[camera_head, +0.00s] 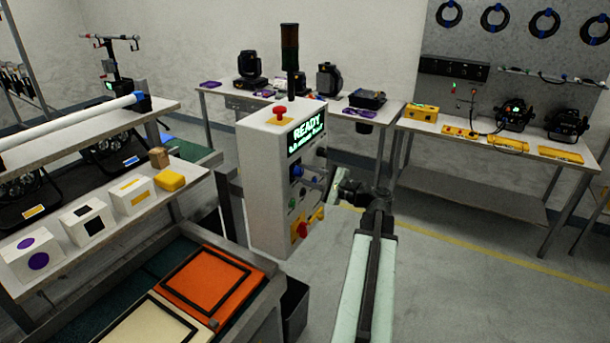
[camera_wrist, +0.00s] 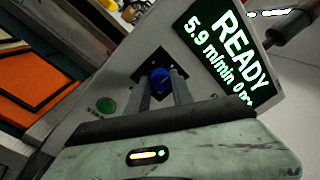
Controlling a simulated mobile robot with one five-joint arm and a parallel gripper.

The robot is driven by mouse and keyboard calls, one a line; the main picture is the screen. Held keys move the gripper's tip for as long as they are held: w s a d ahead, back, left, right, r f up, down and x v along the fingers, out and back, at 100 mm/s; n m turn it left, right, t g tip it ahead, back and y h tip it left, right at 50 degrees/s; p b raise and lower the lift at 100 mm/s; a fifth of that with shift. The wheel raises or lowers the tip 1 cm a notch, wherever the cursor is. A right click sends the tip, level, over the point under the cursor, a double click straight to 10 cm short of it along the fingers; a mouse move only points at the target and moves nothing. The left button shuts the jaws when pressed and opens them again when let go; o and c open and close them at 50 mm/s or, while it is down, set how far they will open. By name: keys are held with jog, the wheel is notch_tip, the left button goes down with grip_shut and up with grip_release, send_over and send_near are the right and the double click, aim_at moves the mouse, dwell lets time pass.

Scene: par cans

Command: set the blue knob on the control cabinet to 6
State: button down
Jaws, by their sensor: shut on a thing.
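The control cabinet (camera_head: 262,190) is a pale grey upright box in the middle of the head view. Its blue knob (camera_wrist: 160,79) sits on a dark diamond-shaped plate (camera_wrist: 146,67) in the wrist view. My gripper (camera_wrist: 168,88) is at the cabinet face and is shut on the blue knob, one finger on each side. The knob's pointer and scale marks cannot be made out. The cabinet's display (camera_wrist: 228,50) reads READY and 5.9 m/min, with the end of that line cut off. It also shows in the head view (camera_head: 307,133).
A green button (camera_wrist: 106,105) is beside the knob. A red mushroom button (camera_head: 280,112) tops the cabinet, and a red-and-yellow switch (camera_head: 302,229) is low on its face. A bench with orange and cream trays (camera_head: 215,284) stands left. The floor on the right is clear.

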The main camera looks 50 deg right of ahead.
dwell(0.4)
jog(key=c, duration=1.1)
grip_release()
jog(key=v, duration=0.8)
jog(key=shift+a, duration=0.1)
